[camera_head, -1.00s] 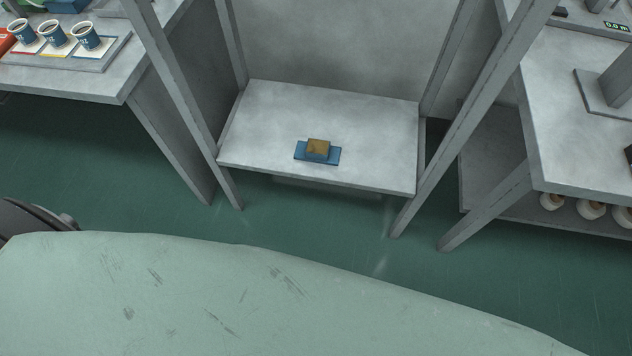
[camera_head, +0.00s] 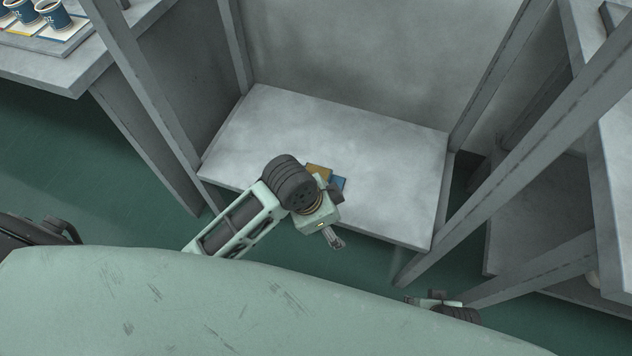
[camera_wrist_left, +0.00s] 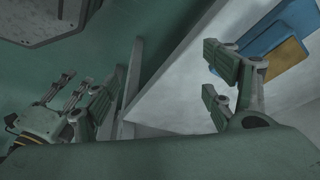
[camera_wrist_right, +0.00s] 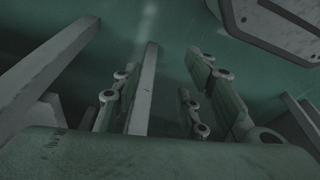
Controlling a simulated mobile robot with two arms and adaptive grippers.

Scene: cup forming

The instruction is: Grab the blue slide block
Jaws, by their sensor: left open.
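The blue slide block (camera_head: 338,183) lies on the grey low shelf (camera_head: 365,135), with a yellow-brown block (camera_head: 319,170) on top of it. My left arm hides part of both in the head view. The blue block also shows at the upper right of the left wrist view (camera_wrist_left: 280,28). My left gripper (camera_head: 335,240) is open and empty, just in front of the shelf's front edge, apart from the block. My right gripper (camera_wrist_right: 160,85) is open and empty in the right wrist view, over the floor. Only a bit of the right arm shows in the head view.
Grey posts (camera_head: 150,95) stand on both sides of the shelf. A table with blue cups (camera_head: 52,14) is at the upper left. Another grey table stands on the right. The rest of the shelf top is clear.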

